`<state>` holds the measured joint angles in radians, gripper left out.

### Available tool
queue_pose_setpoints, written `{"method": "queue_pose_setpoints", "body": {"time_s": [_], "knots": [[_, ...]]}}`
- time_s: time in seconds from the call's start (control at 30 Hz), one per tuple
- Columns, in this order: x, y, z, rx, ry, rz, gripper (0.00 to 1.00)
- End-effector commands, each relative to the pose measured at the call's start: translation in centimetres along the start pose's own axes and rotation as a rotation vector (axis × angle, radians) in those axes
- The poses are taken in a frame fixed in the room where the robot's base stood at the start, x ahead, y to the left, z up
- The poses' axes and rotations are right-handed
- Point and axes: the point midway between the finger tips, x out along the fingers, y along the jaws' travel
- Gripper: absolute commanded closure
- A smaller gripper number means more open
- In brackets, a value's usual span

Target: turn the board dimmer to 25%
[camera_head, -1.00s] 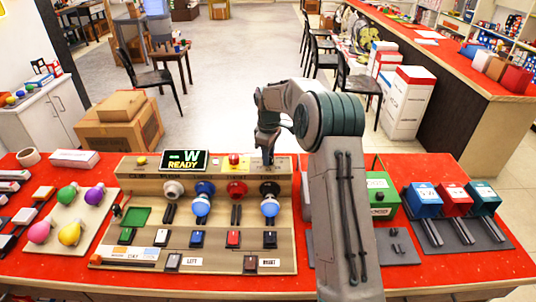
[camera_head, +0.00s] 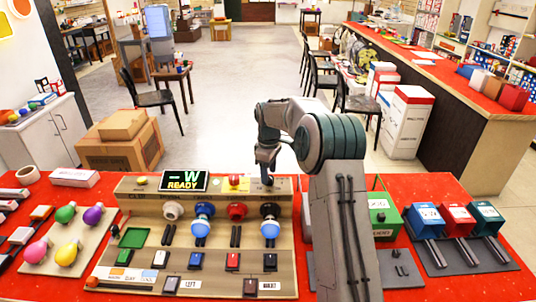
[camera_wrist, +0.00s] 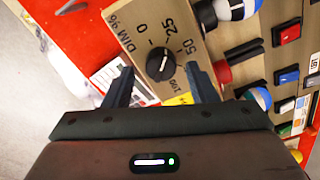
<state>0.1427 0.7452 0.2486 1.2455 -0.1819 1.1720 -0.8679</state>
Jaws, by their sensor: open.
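My gripper (camera_wrist: 160,78) is open, with one finger on each side of the knob and nothing visibly gripped. In the head view my gripper (camera_head: 267,176) points down at the board's upper right and hides the knob. The board (camera_head: 150,198) lies on the red table. Its display (camera_head: 185,181) reads "-W READY".
A green box (camera_head: 383,214) and coloured boxes (camera_head: 423,217) stand to the right.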

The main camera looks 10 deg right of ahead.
Motion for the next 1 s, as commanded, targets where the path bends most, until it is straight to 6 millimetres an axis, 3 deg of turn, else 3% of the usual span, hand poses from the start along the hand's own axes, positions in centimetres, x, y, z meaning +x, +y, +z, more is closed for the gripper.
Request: {"method": "queue_pose_setpoints", "body": {"time_s": [0.3, 0.5, 0.7, 1.0], "knots": [[-7.3, 0.1, -0.1, -0.001, 0.004, 0.005, 0.48], [-10.8, 0.1, -0.1, -0.001, 0.003, 0.005, 0.48], [-12.1, 0.0, -0.1, -0.002, 0.002, 0.003, 0.48], [-12.2, 0.0, -0.1, -0.002, 0.002, 0.002, 0.48]]}}
